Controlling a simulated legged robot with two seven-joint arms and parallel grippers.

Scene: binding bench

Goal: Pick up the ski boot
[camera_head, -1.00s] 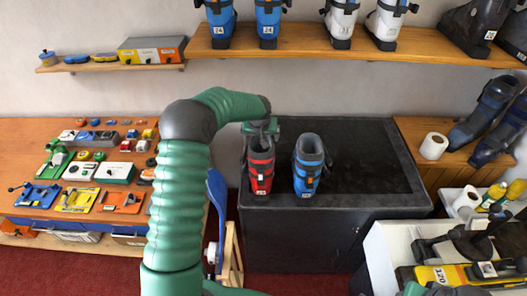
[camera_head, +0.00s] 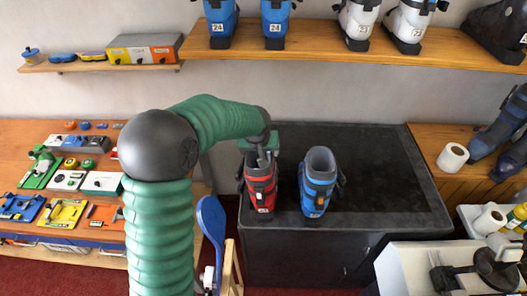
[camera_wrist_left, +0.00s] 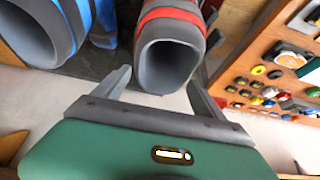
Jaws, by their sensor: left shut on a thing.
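A red and grey ski boot (camera_head: 261,188) stands upright at the left end of the black bench top (camera_head: 380,160). A blue ski boot (camera_head: 319,185) stands just right of it, apart from it. My left gripper (camera_head: 263,160) comes down over the red boot's cuff from above and is shut on it. In the left wrist view the red boot's open cuff (camera_wrist_left: 172,25) lies between the two fingers, and the blue boot (camera_wrist_left: 103,14) is beside it. I cannot tell any gap under the red boot. My right gripper is out of view.
A shelf (camera_head: 310,37) with blue, white and black boots runs above the bench. A left table (camera_head: 20,142) holds many small tools and bindings. A paper roll (camera_head: 452,157) and dark boots stand at right. A blue upright object (camera_head: 211,228) is near my left arm.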

